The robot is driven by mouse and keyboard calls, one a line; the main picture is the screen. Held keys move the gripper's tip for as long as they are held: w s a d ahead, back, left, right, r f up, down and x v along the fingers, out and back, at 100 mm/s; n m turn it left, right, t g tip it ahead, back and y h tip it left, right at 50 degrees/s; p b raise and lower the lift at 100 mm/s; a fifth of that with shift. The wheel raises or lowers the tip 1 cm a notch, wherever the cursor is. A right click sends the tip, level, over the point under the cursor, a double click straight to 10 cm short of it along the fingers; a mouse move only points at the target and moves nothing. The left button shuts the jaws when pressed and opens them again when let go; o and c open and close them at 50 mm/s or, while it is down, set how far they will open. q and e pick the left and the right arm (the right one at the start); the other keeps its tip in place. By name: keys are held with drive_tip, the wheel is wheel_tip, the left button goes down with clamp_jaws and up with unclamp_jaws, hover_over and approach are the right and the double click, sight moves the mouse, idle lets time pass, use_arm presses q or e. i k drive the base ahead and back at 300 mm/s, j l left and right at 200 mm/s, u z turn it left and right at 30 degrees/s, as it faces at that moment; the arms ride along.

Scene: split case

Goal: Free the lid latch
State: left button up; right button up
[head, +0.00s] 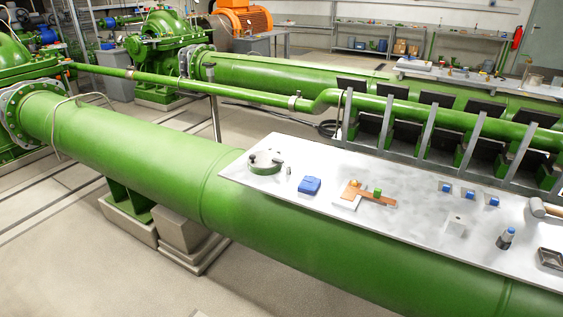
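Neither of my grippers shows in the head view. No lid latch can be made out for certain at this size. On a pale sheet (400,232) over the large green pipe stands a round green-rimmed metal part (265,162) with small dark pieces at its edge. To its right lies a small blue case-like block (309,186). I cannot tell which of these bears the latch.
Several small blue-topped pieces (468,192) stand right of the bar. A small grey block (457,226), a dark upright cylinder (506,240), a hammer-like tool (541,208) and a dark tray (550,258) are at the right. The sheet's front middle is bare.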

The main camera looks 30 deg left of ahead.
sight(274, 160)
drive_tip(key=i+j+z, duration=0.2)
drive_tip(key=j, duration=0.3)
drive_tip(key=j+z, duration=0.25)
drive_tip(key=j, duration=0.3)
drive_tip(key=i+j+z, duration=0.2)
drive_tip(key=j, duration=0.35)
drive_tip(key=k, duration=0.1)
